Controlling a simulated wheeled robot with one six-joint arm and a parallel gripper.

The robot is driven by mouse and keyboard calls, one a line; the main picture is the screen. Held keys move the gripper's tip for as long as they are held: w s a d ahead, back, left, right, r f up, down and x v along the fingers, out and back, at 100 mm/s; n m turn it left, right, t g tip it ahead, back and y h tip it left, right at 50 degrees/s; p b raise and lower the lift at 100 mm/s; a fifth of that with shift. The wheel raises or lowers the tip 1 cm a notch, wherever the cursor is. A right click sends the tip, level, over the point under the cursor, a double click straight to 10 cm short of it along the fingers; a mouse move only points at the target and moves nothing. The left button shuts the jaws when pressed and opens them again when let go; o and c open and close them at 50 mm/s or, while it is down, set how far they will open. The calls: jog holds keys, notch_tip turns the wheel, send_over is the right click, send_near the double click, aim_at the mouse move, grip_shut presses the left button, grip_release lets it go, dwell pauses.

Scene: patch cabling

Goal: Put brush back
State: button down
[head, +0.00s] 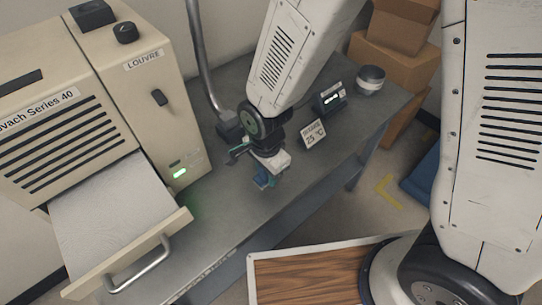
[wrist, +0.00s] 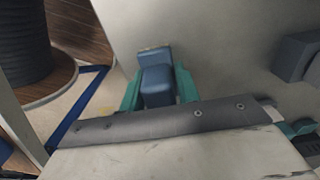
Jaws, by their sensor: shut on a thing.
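My gripper (head: 264,176) is over the grey bench beside the machine, with its fingers pointing down. In the wrist view its teal fingers (wrist: 158,92) are shut on a blue block-shaped thing (wrist: 157,84), which looks like the brush's handle. The blue thing shows only as a small patch in the head view (head: 262,182). No bristles can be made out. I cannot tell whether it touches the bench.
The beige machine (head: 150,85) stands left, its drawer (head: 120,215) pulled out. A hose (head: 200,60) runs down behind my gripper. A small display (head: 329,98), a 25 °C sign (head: 314,134) and a round container (head: 370,79) stand right. Boxes (head: 398,55) are beyond.

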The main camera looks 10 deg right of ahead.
jog(key=w, duration=0.2)
jog(key=w+d, duration=0.1)
jog(key=w, duration=0.4)
jog(key=shift+w+d+f, duration=0.1)
jog(key=shift+d+f, duration=0.2)
jog(key=shift+f, duration=0.05)
jog(key=shift+w+d+f, duration=0.1)
jog(key=shift+w+f, duration=0.1)
jog(key=shift+f, duration=1.6)
jog(key=c, duration=1)
grip_release()
jog(key=shift+f, duration=0.15)
